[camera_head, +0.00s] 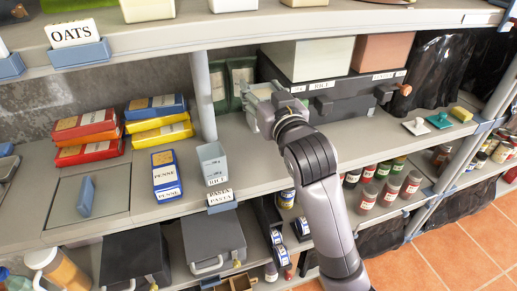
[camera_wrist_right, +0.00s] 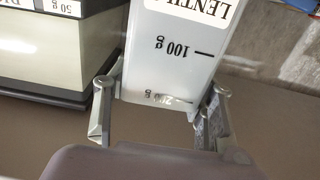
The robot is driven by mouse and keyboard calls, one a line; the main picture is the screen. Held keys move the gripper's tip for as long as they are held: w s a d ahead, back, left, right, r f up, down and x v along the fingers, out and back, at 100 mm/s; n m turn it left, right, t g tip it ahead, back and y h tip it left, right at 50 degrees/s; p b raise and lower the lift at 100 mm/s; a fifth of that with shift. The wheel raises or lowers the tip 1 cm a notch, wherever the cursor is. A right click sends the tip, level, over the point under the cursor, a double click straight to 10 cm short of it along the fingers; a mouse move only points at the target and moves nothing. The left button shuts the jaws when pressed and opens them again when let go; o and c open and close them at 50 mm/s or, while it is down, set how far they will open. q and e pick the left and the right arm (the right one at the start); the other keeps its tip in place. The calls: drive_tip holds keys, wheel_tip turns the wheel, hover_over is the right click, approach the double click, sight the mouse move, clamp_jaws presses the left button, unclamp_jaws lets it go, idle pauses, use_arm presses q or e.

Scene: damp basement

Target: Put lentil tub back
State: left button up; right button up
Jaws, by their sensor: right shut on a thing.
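The lentil tub (camera_wrist_right: 175,50) is a pale, translucent container. In the right wrist view it has a white label reading "LENTIL", cut off at the frame edge and upside down, with gram marks below it. My right gripper (camera_wrist_right: 162,98) is shut on it, one finger on each side. In the head view my right gripper (camera_head: 266,113) is over the middle shelf, left of the dark labelled bin. My left gripper is not in view.
A grey tub (camera_head: 212,162) labelled "RICE" stands left of my gripper, near the shelf post (camera_head: 204,95). Pasta boxes (camera_head: 88,128) lie left.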

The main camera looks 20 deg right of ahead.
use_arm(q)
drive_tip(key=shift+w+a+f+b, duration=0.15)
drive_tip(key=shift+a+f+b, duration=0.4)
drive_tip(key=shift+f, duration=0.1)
use_arm(e)
drive_tip(key=shift+f, duration=7.05)
drive_tip(key=shift+f, duration=0.1)
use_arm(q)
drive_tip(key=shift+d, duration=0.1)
use_arm(e)
drive_tip(key=o, duration=1.5)
drive_tip(key=shift+f, duration=0.1)
drive_tip(key=shift+s, duration=0.1)
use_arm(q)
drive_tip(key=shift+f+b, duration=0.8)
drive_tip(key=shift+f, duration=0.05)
use_arm(e)
drive_tip(key=s, duration=1.1)
drive_tip(key=shift+s+d+r, duration=0.15)
drive_tip(key=shift+s+r, duration=0.05)
drive_tip(key=shift+s, duration=0.2)
